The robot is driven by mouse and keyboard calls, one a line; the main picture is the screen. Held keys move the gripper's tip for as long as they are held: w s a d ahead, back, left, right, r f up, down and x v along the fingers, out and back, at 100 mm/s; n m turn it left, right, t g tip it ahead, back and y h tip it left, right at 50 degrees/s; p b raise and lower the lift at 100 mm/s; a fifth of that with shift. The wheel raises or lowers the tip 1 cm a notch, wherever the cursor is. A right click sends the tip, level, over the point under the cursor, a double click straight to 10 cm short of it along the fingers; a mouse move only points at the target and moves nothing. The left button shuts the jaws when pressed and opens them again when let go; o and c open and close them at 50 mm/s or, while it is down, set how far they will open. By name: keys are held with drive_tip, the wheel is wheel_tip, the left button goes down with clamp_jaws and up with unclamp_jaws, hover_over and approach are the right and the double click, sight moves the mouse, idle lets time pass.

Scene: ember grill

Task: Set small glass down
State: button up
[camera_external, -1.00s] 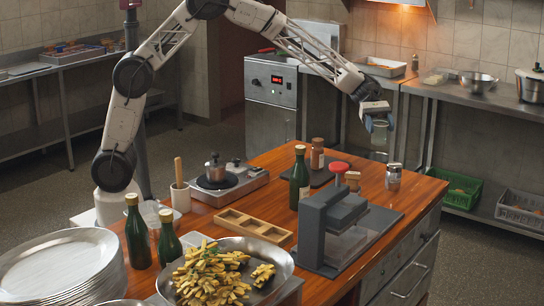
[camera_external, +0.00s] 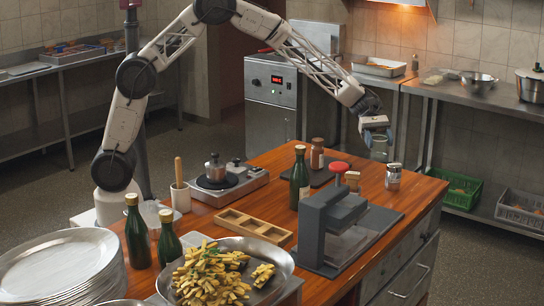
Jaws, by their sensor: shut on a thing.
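My gripper (camera_external: 375,131) is at the far right end of my arm, above the far right part of the wooden counter. The wooden counter (camera_external: 268,192) has a polished red-brown top.
The counter's right edge is close.

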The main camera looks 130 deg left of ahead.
sight(379, 154)
drive_tip(key=shift+f, duration=0.1)
drive_tip(key=shift+f, duration=2.4)
drive_tip(key=shift+f, duration=0.1)
drive_tip(key=o, duration=1)
drive_tip(key=v, duration=1.2)
